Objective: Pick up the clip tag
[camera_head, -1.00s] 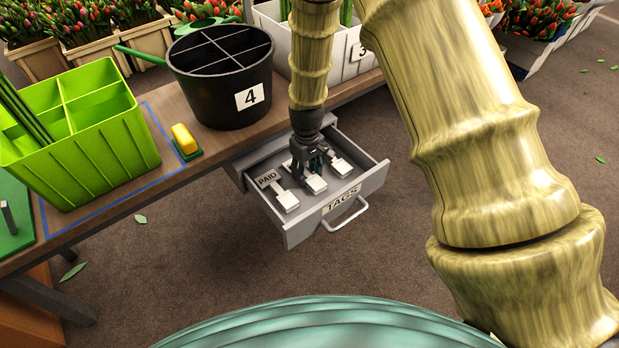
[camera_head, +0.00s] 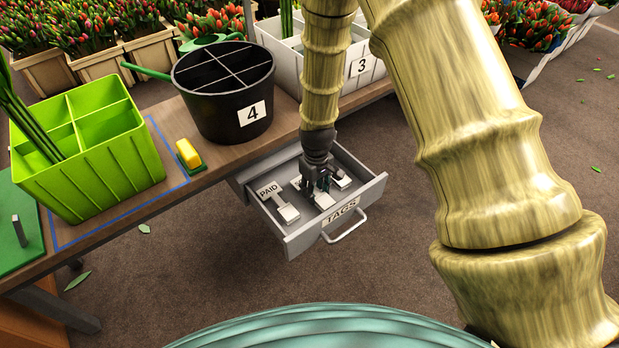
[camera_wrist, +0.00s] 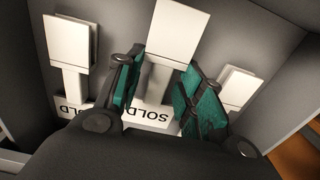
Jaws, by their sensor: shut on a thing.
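The open grey drawer (camera_head: 362,202) labelled TAGS holds several white clip tags. My gripper (camera_head: 319,188) reaches down into it and is shut on the middle clip tag (camera_head: 324,201). In the wrist view the green finger pads of my gripper (camera_wrist: 162,85) stand on both sides of this tag's narrow part. Its white block (camera_wrist: 180,30) points away, and its plate reads SOLD (camera_wrist: 150,115). The fingers hide part of the tag. I cannot tell whether it is off the drawer floor. A tag marked PAID (camera_head: 289,214) lies to the left, another tag (camera_head: 342,180) to the right.
The drawer walls and neighbouring tags are close around my gripper. On the bench stand a black bucket (camera_head: 200,122) marked 4, a green divided crate (camera_head: 108,172), a yellow block (camera_head: 188,153) and a white bin (camera_head: 357,78) marked 3. Open floor lies in front.

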